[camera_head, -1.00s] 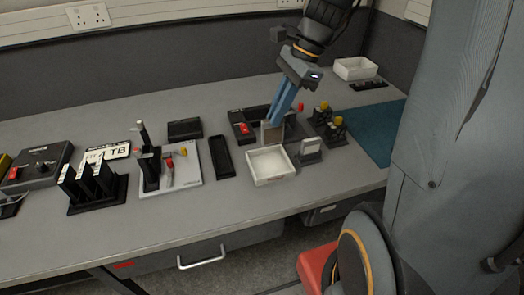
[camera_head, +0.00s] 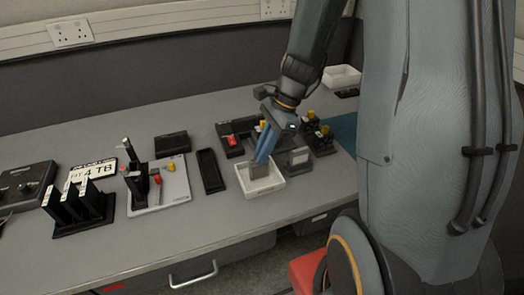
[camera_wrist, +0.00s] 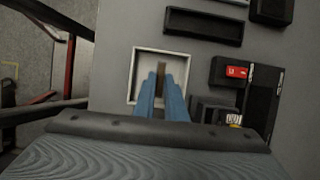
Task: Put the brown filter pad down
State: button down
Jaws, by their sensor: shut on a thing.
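The brown filter pad (camera_head: 258,171) is a small flat brown piece held upright between the blue fingers of my gripper (camera_head: 261,160). In the head view it is over or inside the white square tray (camera_head: 266,188). In the wrist view the pad (camera_wrist: 162,72) shows as a thin brown strip between the fingertips (camera_wrist: 162,82), within the outline of the tray (camera_wrist: 136,78). My gripper is shut on the pad. I cannot tell whether the pad touches the tray floor.
A grey block in a stand (camera_head: 298,157) is close right of the tray. A black device with a red switch (camera_head: 232,142) is behind it. A long black tray (camera_head: 210,171) lies to the left. Black parts with yellow tops (camera_head: 318,132) stand behind right. The bench front is clear.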

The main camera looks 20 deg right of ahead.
jog(key=shift+f, duration=0.3)
jog(key=c, duration=1.8)
grip_release()
jog(key=b+v, duration=0.1)
jog(key=v, duration=1.1)
jog(key=s+a+f+n+h, duration=0.2)
jog(key=s+f+n, duration=0.1)
jog(key=n, duration=0.6)
jog(key=s+a+f+n+h, duration=0.2)
jog(key=s+n, duration=0.4)
jog(key=n, duration=0.3)
jog(key=shift+s+a+f+t, duration=0.2)
jog(key=shift+a+f+t, duration=0.2)
jog(key=shift+a+f, duration=0.7)
jog(key=shift+d+f, duration=0.2)
jog(key=shift+d, duration=0.05)
